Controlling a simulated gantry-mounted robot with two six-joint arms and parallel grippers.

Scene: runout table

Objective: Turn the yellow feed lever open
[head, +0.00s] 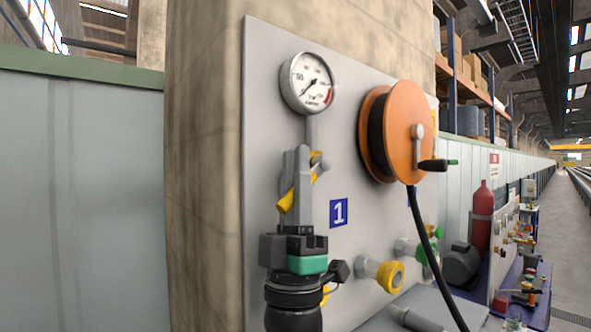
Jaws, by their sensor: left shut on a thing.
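The yellow feed lever (287,201) is on the grey wall panel, below the round pressure gauge (309,83). It slants from lower left to upper right, partly hidden by my gripper. My left gripper (302,168) reaches up from the bottom of the head view, its grey fingers across the lever. It is shut on the lever. My right gripper is not in view.
An orange hose reel (406,125) with a black crank and hanging black hose (424,235) is to the right. A blue plate marked 1 (339,212) is close beside the lever. A yellow-ringed coupling (391,277) sticks out lower right. A concrete pillar (205,170) stands left.

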